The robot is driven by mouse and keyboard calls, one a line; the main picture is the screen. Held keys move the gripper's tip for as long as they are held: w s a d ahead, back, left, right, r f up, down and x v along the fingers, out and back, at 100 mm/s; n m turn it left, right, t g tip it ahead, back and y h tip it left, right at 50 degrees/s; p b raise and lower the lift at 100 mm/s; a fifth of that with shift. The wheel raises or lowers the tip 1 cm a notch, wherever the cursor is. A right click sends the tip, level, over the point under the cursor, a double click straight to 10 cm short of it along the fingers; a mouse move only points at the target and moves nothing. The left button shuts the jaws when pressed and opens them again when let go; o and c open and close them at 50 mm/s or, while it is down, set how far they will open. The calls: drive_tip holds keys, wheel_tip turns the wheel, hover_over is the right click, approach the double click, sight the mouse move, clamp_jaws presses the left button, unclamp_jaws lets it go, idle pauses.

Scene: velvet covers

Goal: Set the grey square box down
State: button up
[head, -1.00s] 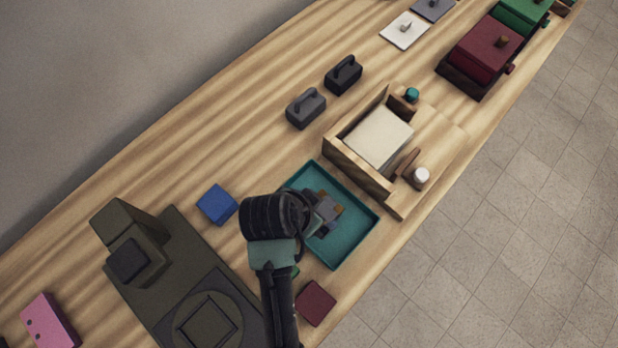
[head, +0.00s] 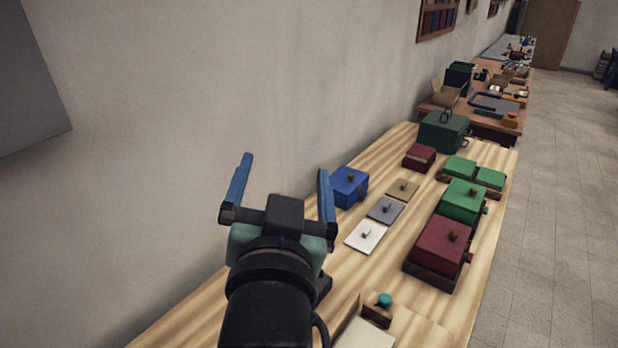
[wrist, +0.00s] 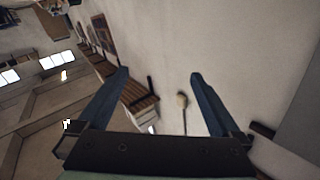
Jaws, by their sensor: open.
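My gripper (head: 285,167) is raised above the table's left side in the head view, in front of the bare wall. Its two blue fingers are wide apart with nothing between them. The wrist view also shows my gripper (wrist: 159,73) open and empty, facing the wall and room at a tilt. I cannot make out the grey square box in either view now. The teal tray seen earlier is outside the head view.
Flat knobbed squares in white (head: 366,236), grey (head: 386,209) and tan (head: 403,189) lie on the wooden table (head: 205,318). A blue box (head: 349,187), a dark red box (head: 441,245) and a green box (head: 463,200) stand around them. The wall (head: 150,130) is at left.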

drive_tip(key=s+d+r+n+t, duration=0.1)
drive_tip(key=s+r+t, duration=0.3)
drive_tip(key=r, duration=0.8)
drive_tip(key=s+d+r+n+t, duration=0.1)
drive_tip(key=s+r+t, duration=0.4)
drive_tip(key=r, duration=0.7)
drive_tip(key=shift+s+d+r+n, duration=0.2)
drive_tip(key=shift+s+d+n, duration=0.25)
drive_tip(key=shift+s, duration=0.6)
